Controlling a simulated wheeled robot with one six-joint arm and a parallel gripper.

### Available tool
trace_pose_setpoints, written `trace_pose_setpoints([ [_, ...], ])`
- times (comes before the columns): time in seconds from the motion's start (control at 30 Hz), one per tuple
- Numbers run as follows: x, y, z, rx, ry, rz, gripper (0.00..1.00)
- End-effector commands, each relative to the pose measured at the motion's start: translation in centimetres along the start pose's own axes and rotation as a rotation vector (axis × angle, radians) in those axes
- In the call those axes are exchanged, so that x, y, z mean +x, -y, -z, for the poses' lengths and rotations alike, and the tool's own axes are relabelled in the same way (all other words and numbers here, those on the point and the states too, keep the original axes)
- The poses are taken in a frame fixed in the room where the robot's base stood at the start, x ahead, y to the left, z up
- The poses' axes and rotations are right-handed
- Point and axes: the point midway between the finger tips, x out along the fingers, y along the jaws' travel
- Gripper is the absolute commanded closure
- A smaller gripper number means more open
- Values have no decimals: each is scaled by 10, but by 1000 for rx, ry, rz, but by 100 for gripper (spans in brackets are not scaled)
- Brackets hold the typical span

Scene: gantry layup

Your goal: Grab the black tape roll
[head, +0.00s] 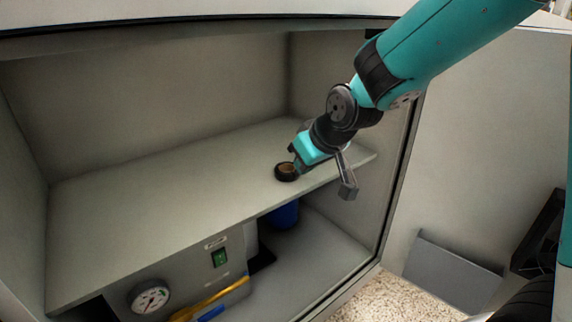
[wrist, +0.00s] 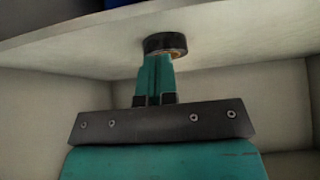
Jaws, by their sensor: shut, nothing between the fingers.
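The black tape roll (head: 284,173) lies flat on the pale shelf (head: 165,210), near its right end; its inner core looks brown. My gripper (head: 298,169) is at the right side of the roll, its tips close to it. In the wrist view, which shows the shelf at the top, the tape roll (wrist: 160,41) is just beyond the teal fingers of my gripper (wrist: 157,57). The fingers are together with nothing between them. They overlap the roll's near edge in the picture; I cannot tell whether they touch it.
The shelf is bare to the left of the roll. Cabinet walls enclose it at the back and sides. Below the shelf are a grey box with a gauge (head: 150,298) and green switch (head: 220,258), and a blue object (head: 284,215). A metal bracket (head: 347,180) hangs beside my gripper.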

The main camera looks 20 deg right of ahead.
Motion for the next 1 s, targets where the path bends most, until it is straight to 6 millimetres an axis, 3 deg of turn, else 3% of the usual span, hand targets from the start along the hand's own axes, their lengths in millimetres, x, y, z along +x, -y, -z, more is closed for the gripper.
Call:
trace_pose_setpoints([
  [0.1, 19, 0, 20, -1, -2, 1, 100],
  [0.3, 38, 1, 48, 0, 0, 1, 100],
  [0.63, 48, 0, 37, 1, 4, 1, 100],
  [1.0, 44, -2, 29, 3, 13, 1, 100],
])
